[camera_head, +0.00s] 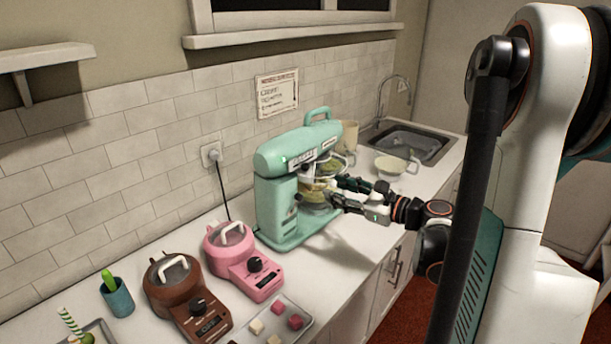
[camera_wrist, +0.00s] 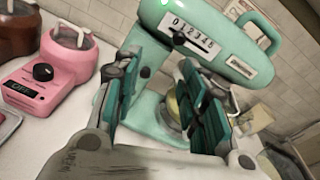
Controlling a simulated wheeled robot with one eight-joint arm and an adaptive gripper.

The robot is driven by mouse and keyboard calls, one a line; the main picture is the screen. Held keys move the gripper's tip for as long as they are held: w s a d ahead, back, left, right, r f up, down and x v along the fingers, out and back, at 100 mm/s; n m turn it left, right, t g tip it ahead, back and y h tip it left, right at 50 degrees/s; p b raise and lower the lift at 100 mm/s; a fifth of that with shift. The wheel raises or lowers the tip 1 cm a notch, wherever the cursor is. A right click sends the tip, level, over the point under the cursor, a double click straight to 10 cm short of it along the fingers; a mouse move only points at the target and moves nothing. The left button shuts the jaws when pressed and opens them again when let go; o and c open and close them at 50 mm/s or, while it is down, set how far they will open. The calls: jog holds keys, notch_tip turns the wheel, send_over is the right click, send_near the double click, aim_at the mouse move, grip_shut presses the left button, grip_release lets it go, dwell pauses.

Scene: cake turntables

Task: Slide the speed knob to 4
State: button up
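The speed knob (camera_wrist: 179,38) is a small dark knob on the side of the mint-green stand mixer (camera_wrist: 236,55). It sits at the left, low-number end of its slot, under a row of numbers starting at 0. The mixer also stands on the counter in the head view (camera_head: 270,210), where I cannot make out the knob. My gripper (camera_wrist: 160,62) is open and empty, its teal-padded fingers apart in front of the mixer, with the knob beyond and above the tips. In the head view my gripper (camera_head: 338,191) is beside the mixer's bowl.
A pink machine (camera_head: 228,251) and a brown machine (camera_head: 173,285) stand left of the mixer. A tray (camera_head: 290,330) with small cubes lies in front. A pale bowl (camera_head: 388,164) and sink (camera_head: 412,142) are to the right. The counter's front edge is near my arm.

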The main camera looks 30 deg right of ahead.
aim_at(308, 168)
jog(key=shift+m+t, duration=0.7)
jog(key=shift+m, duration=0.1)
jog(key=x, duration=0.4)
jog(key=d+b+x, duration=0.1)
jog(key=x, duration=0.3)
jog(key=r+b+x, duration=0.1)
jog(key=x, duration=0.3)
jog(key=shift+w+d, duration=0.3)
jog(key=shift+w, duration=0.2)
jog(key=shift+d, duration=0.1)
grip_shut()
